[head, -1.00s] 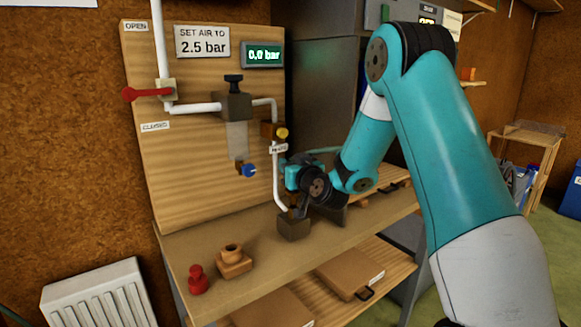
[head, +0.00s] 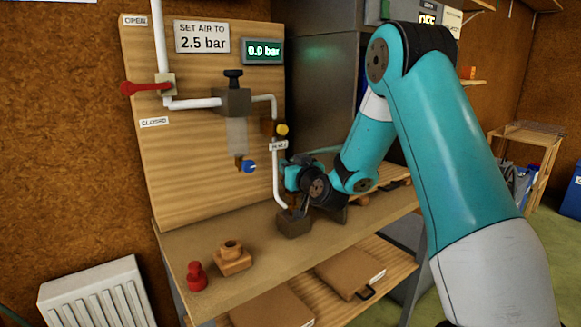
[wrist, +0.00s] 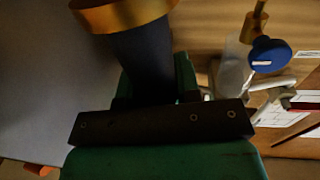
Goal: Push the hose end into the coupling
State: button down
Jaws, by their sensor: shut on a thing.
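In the wrist view my gripper (wrist: 150,95) is shut on a dark cylindrical piece (wrist: 145,58), which looks like the hose end. A brass-coloured ring (wrist: 122,12) surrounds its far end at the top edge. I cannot tell whether this ring belongs to the hose or to the coupling. In the head view my gripper (head: 303,202) is low in front of the panel, close to the lower end of the white pipe (head: 277,180) and just above a dark block (head: 293,223) on the bench. My own arm and gripper hide the held piece there, and I cannot make out the coupling.
The wooden panel (head: 190,150) carries a red lever (head: 145,88), a display reading 0.0 bar (head: 263,51), a yellow knob (head: 282,130) and a blue knob (head: 249,166). A red piece (head: 196,276) and a brown fitting (head: 232,258) stand on the bench's left end.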

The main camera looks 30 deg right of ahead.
jog(key=shift+f+b, duration=1.5)
jog(key=shift+b, duration=0.15)
jog(key=c, duration=0.7)
grip_release()
jog(key=shift+r, duration=0.1)
jog(key=shift+c, duration=0.2)
jog(key=s+a+b, duration=0.2)
jog(key=s+b, duration=1.3)
jog(key=s, duration=0.2)
jog(key=shift+s+b, duration=0.15)
jog(key=shift+b, duration=0.25)
